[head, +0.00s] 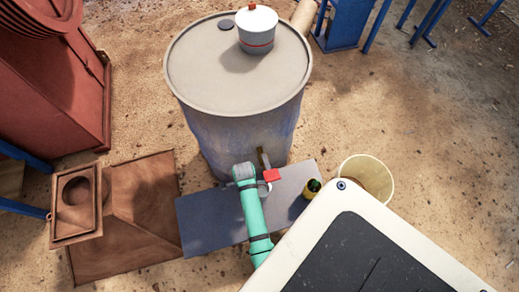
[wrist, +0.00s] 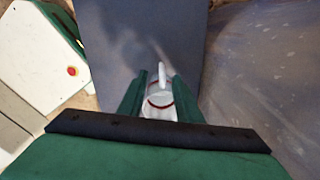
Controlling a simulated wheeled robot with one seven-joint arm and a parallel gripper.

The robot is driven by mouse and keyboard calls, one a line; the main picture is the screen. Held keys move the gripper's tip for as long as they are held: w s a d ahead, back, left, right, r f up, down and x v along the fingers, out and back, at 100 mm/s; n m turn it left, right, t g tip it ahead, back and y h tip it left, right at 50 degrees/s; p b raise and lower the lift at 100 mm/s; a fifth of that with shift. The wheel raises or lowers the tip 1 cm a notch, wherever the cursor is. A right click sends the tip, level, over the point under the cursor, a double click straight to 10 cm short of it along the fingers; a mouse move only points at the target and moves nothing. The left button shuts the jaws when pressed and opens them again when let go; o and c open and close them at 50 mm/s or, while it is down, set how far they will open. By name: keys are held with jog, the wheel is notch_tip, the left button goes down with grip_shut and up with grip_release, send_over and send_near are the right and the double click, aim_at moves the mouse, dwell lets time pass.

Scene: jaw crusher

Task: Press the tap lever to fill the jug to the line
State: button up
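A drum (head: 240,130) has a small brass-coloured tap (head: 263,157) low on its front, with a flat red piece (head: 268,176) close below that looks like its lever. A white jug (head: 264,188), partly hidden, shows below the red piece. In the wrist view the jug (wrist: 160,97) has a red line around it and its handle points up in the picture. My gripper (wrist: 158,88) has its green fingers apart, one on each side of the jug. I cannot tell whether they touch it. My arm hides the fingers in the head view.
A grey bench plate (head: 205,220) lies below the drum, with a small dark-and-yellow item (head: 312,187) at its right end. A cream bucket (head: 368,175) stands to the right. A white container with a red band (head: 257,32) sits on the drum. Rusty machinery (head: 130,215) is at left.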

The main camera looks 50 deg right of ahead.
jog(key=shift+d, duration=0.25)
jog(key=shift+f+m, duration=0.3)
jog(key=shift+f, duration=0.1)
jog(key=f, duration=0.9)
jog(key=shift+w+f, duration=0.3)
jog(key=shift+f, duration=0.1)
grip_shut()
